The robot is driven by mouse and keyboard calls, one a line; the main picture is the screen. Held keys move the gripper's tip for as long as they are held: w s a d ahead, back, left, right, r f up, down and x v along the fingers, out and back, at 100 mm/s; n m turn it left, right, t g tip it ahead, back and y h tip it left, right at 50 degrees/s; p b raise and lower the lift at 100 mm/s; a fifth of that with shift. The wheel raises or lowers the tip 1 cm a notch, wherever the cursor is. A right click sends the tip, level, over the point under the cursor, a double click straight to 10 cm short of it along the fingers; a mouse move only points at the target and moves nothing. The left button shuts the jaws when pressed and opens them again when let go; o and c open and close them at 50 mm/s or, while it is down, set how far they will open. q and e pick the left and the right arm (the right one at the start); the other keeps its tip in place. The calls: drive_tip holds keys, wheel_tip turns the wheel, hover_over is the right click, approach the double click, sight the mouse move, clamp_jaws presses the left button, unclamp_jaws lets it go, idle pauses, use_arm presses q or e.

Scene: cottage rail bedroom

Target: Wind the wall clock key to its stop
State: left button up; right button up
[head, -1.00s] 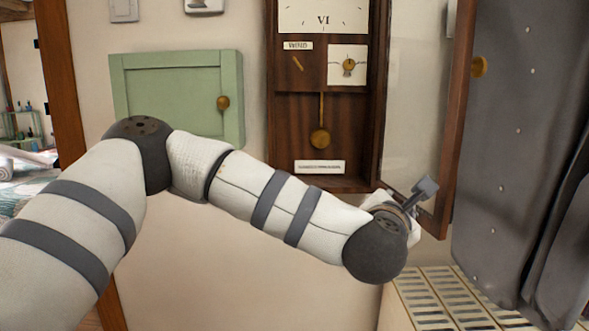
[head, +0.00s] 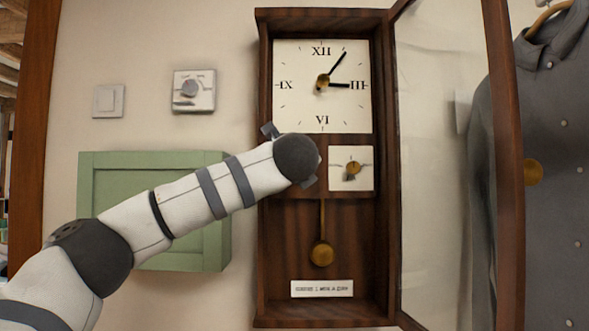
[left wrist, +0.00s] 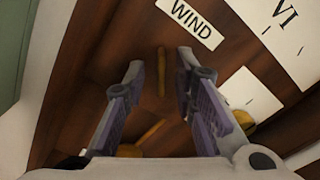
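The wall clock (head: 290,220) has a dark wood case and a white dial (head: 300,110). Its glazed door (head: 508,190) stands open to the right. The winding key (left wrist: 161,85) is a slim brass bar, roughly upright in the left wrist view, below the "WIND" label (left wrist: 191,22). In the head view my left arm hides key and label. My left gripper (left wrist: 161,62) is open, with its two fingers apart on either side of the key; I cannot tell whether either touches it. My right gripper is not in view.
A small white plate with a brass knob (head: 353,168) is right of my left wrist. The pendulum (head: 321,253) hangs below. A green cabinet (head: 110,180), a switch (head: 108,101) and a control dial (head: 193,91) are left. A grey coat (head: 555,120) hangs right, beyond the door.

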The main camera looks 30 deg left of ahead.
use_arm(q)
drive_tip(key=shift+w+a+r, duration=0.1)
drive_tip(key=shift+w+a, duration=0.35)
drive_tip(key=shift+w, duration=0.15)
drive_tip(key=shift+c, duration=0.6)
clamp_jaws()
drive_tip(key=shift+r, duration=0.1)
